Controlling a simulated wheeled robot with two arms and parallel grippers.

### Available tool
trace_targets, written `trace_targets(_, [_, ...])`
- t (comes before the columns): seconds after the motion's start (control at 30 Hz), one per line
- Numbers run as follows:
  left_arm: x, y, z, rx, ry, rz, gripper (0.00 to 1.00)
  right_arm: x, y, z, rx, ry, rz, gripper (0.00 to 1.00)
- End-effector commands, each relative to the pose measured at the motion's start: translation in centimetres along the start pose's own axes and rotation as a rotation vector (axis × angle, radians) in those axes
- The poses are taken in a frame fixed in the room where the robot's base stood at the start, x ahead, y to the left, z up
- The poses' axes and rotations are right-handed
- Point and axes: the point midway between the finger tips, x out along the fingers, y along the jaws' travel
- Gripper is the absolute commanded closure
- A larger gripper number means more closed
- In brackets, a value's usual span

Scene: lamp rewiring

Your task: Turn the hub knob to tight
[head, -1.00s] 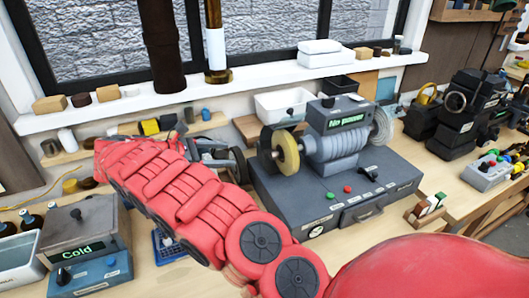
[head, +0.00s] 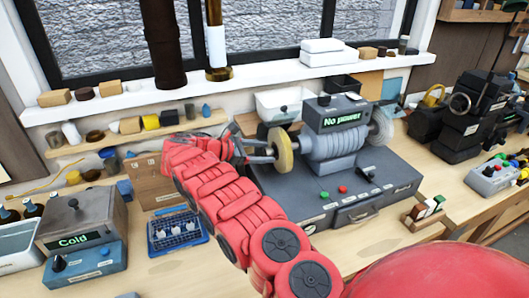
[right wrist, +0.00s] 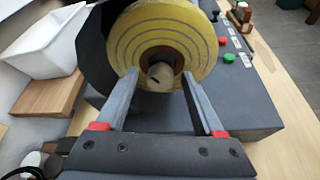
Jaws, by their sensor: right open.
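The hub knob (right wrist: 160,76) is a small tan round piece with a dark mark, at the centre of the yellow ringed wheel (right wrist: 181,22) in the right wrist view. In the head view the wheel (head: 284,148) is on the left end of the grey bench grinder (head: 332,146), whose display reads "No power". My right gripper (right wrist: 158,80) is open, its fingers pointing at the hub with the knob between their tips in the picture. I cannot tell whether they touch it. In the head view this gripper (head: 262,153) is at the wheel's left side. My left gripper is not in view.
A blue tray (head: 178,236) and a box reading "Cold" (head: 80,232) stand at the left. A white bin (right wrist: 38,38) and a wooden block (right wrist: 47,97) are beside the wheel. A wooden rack (head: 425,214) stands at the grinder's right.

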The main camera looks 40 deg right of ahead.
Motion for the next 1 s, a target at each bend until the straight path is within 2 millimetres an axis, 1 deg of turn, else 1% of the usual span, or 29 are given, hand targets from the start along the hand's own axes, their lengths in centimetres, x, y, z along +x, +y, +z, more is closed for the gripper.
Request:
trace_targets(0.1, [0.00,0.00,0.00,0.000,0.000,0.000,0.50,0.00,-0.01,0.01,0.000,0.000,0.000,0.30])
trace_targets(0.13, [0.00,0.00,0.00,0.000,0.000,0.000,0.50,0.00,-0.02,0.00,0.000,0.000,-0.001,0.32])
trace_targets(0.27, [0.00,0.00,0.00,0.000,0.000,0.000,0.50,0.00,-0.03,-0.01,0.000,0.000,-0.001,0.55])
trace_targets(0.3, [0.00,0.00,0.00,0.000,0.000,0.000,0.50,-0.01,-0.02,0.00,0.000,0.000,-0.001,0.63])
trace_targets(0.37, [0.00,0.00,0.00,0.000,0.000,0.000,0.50,-0.01,-0.03,0.00,0.000,0.000,-0.001,0.73])
trace_targets(0.4, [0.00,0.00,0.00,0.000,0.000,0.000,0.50,-0.01,-0.03,0.00,0.000,0.000,-0.001,0.81])
trace_targets(0.47, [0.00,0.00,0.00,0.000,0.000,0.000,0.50,-0.01,-0.02,0.00,0.000,0.000,-0.001,0.91])
trace_targets(0.5, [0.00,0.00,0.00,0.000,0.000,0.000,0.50,-0.01,-0.03,0.00,0.000,0.000,-0.001,0.99])
trace_targets(0.53, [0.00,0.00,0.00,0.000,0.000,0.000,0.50,-0.01,-0.03,0.00,0.000,0.000,-0.001,1.00])
trace_targets(0.8, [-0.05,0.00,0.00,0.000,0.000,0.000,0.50,0.01,-0.05,-0.03,0.004,0.000,0.002,1.00])
trace_targets(1.0, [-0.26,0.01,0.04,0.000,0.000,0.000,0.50,0.06,-0.09,0.06,0.043,0.000,0.016,1.00])
